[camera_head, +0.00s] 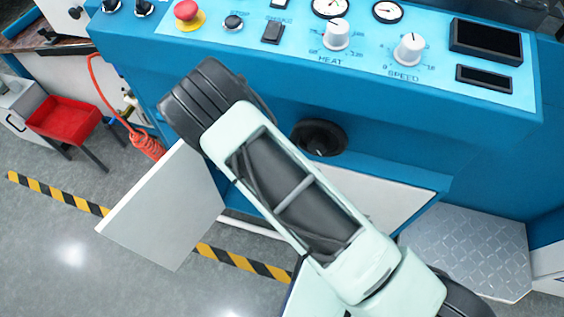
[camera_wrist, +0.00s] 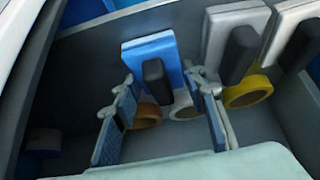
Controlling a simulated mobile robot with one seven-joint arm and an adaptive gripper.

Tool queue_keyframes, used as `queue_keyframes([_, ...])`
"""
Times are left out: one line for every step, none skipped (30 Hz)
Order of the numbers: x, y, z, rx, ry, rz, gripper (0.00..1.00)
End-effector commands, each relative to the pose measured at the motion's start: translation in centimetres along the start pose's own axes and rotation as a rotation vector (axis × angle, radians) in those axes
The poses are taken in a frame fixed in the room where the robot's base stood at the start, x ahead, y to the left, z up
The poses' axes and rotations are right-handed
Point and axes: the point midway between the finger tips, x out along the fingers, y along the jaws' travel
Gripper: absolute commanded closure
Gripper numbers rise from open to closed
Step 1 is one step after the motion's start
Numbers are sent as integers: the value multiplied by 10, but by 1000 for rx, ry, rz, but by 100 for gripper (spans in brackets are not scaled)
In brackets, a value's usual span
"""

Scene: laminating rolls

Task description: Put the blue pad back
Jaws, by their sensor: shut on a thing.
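In the wrist view, the blue pad (camera_wrist: 139,74) has a pale top edge and a black block-like handle (camera_wrist: 157,80) on its near face. It is upright inside a dark grey compartment. In the head view my arm hides the gripper and the pad.
Two light grey pads (camera_wrist: 225,50) with black handles stand close at right. A brown roll (camera_wrist: 147,116), a pale roll (camera_wrist: 184,108) and a yellow roll (camera_wrist: 248,93) lie around there. In the head view, an open white door (camera_head: 165,210) projects from the blue machine (camera_head: 400,120).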

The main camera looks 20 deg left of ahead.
Motion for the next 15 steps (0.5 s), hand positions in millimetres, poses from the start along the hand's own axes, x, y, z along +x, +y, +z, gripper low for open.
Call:
queue_keyframes([2,0,1,0,0,0,60])
queue_keyframes([1,0,1,0,0,0,56])
queue_keyframes([1,0,1,0,0,0,52])
queue_keyframes([1,0,1,0,0,0,49])
queue_keyframes([1,0,1,0,-1,0,45])
queue_keyframes([1,0,1,0,-1,0,43])
queue_keyframes([1,0,1,0,-1,0,43])
queue_keyframes([1,0,1,0,-1,0,43])
queue_keyframes([1,0,1,0,-1,0,43])
queue_keyframes([1,0,1,0,-1,0,43])
queue_keyframes([1,0,1,0,-1,0,43])
queue_keyframes([1,0,1,0,-1,1,43])
queue_keyframes([1,0,1,0,-1,1,43])
queue_keyframes([1,0,1,0,-1,1,43])
queue_keyframes([1,0,1,-1,-1,1,43])
